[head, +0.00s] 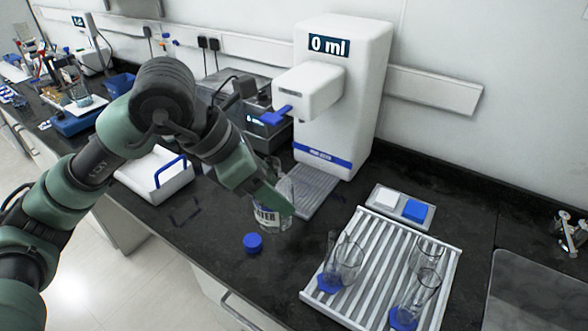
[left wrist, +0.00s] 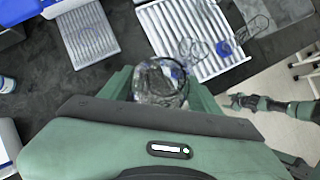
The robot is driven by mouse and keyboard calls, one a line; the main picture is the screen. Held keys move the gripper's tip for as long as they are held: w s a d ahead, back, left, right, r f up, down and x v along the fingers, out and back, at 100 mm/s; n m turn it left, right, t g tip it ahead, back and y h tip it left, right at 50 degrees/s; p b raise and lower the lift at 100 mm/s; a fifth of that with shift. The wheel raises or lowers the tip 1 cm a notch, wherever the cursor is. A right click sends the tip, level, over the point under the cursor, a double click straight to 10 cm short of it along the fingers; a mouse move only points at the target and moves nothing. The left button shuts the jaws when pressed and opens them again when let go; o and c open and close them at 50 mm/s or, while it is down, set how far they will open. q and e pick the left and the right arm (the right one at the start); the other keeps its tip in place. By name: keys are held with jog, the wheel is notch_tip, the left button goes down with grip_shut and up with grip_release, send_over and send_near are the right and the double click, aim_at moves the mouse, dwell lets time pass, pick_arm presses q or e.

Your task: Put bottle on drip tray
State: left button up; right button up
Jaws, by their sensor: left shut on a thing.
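A clear bottle (head: 268,217) with a white label, its lettering partly hidden, is in my left gripper (head: 276,198). In the left wrist view the open-necked bottle (left wrist: 160,82) shows between the two green fingers, which are shut on it. It looks upright, just in front of the drip tray; I cannot tell whether its base touches the counter. The drip tray (head: 316,186) is a grey ribbed plate at the foot of the white dispenser (head: 345,100), which reads 0 ml. The tray (left wrist: 85,35) looks empty. My right gripper (left wrist: 240,100) shows small in the left wrist view.
A small tray (head: 385,203) with white and blue squares lies behind the rack. A white balance-like device (head: 155,172) stands left.

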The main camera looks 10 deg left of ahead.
pick_arm(q)
jog(key=s+a+f+m+g+y, duration=0.2)
jog(key=s+f+m+g, duration=0.2)
jog(key=f+m, duration=0.3)
jog(key=s+a+f+m+g+y, duration=0.3)
jog(key=f+m+g, duration=0.3)
jog(key=m, duration=1.2)
jog(key=shift+s+a+f+y, duration=0.3)
jog(key=shift+s+a+f, duration=0.05)
jog(key=shift+s, duration=0.3)
jog(key=shift+s+f, duration=0.1)
